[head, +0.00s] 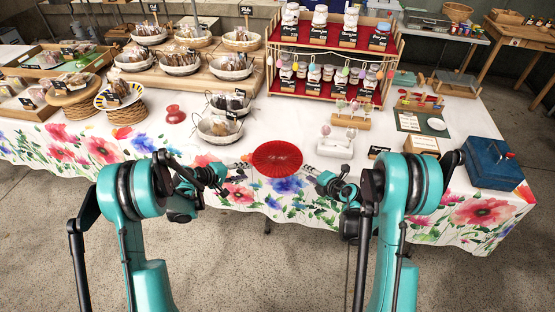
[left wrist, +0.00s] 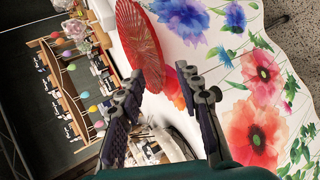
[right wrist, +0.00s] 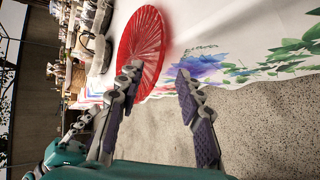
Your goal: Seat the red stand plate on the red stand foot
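The red stand plate (head: 277,159) is a round ribbed disc near the table's front edge, in the middle of the head view. It also shows in the left wrist view (left wrist: 140,40) and in the right wrist view (right wrist: 142,45). The red stand foot (head: 175,113) is a small knobbed piece standing further back and left on the cloth. My left gripper (head: 238,171) is left of the plate; its fingers are apart and empty in the left wrist view (left wrist: 157,88). My right gripper (head: 314,170) is right of the plate, its fingers apart and empty in the right wrist view (right wrist: 157,75).
Wire baskets (head: 220,128) stand behind and left of the plate. A red tiered jar rack (head: 330,60) is at the back. A white cake-pop holder (head: 335,147) stands right of the plate, and a blue box (head: 492,163) at the right end.

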